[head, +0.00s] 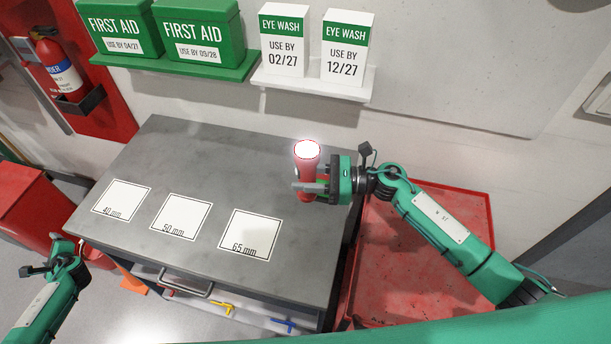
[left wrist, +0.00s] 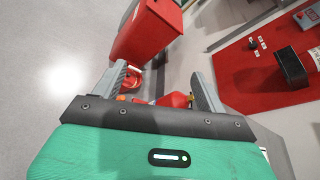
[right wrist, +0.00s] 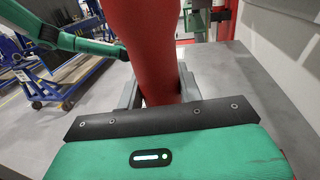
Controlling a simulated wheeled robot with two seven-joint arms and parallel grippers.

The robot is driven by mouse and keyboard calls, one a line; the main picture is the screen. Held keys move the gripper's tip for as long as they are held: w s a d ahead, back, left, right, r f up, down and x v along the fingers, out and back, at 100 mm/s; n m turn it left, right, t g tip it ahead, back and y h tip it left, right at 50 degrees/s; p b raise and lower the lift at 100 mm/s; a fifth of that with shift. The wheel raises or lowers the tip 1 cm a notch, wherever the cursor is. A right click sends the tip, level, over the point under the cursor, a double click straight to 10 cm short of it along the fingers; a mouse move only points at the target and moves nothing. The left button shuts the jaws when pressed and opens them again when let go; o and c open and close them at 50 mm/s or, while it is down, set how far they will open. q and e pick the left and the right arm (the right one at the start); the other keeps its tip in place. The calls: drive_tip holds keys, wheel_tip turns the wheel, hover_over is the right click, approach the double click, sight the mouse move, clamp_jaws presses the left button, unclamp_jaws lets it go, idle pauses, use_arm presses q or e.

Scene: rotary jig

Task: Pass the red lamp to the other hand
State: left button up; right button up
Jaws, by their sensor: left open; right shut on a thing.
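The red lamp (head: 308,178) is upright with its white lens glowing at the top, held above the right part of the grey bench. My right gripper (head: 308,188) is shut around its body. In the right wrist view the lamp (right wrist: 143,50) stands between the fingers and its ends are out of the picture. My left gripper (head: 66,242) is far to the left, low beside the bench and apart from the lamp. In the left wrist view its fingers (left wrist: 160,85) are spread with nothing between them.
The grey bench top (head: 190,150) carries three white squares marked 40, 50 and 65 mm. A red tray-like surface (head: 400,290) lies right of the bench. A shelf with eye wash boxes (head: 345,50) is on the wall behind. A red bin (head: 30,205) stands left.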

use_arm(q)
drive_tip(key=s+d+f+n+g+h, duration=0.1)
drive_tip(key=s+d+f+n+h, duration=0.1)
drive_tip(key=s+d+f, duration=0.55)
drive_tip(key=s+d+f+n+g+h, duration=0.25)
drive_tip(key=s+d+f, duration=0.25)
drive_tip(key=f, duration=0.5)
drive_tip(key=s+d+f+n+g+h, duration=0.1)
drive_tip(key=s+d+f+n+h, duration=0.1)
drive_tip(key=s+d+f, duration=0.6)
drive_tip(key=s+d+f+n+g+h, duration=0.1)
drive_tip(key=s+d+f+n, duration=0.3)
drive_tip(key=s+d, duration=0.6)
drive_tip(key=s+d+f+n+g+h, duration=0.1)
drive_tip(key=s+d+f+n+h, duration=0.3)
drive_tip(key=s+d+f, duration=0.4)
drive_tip(key=s+d+n, duration=0.1)
drive_tip(key=s+d, duration=0.2)
drive_tip(key=d, duration=0.4)
drive_tip(key=shift+s, duration=0.15)
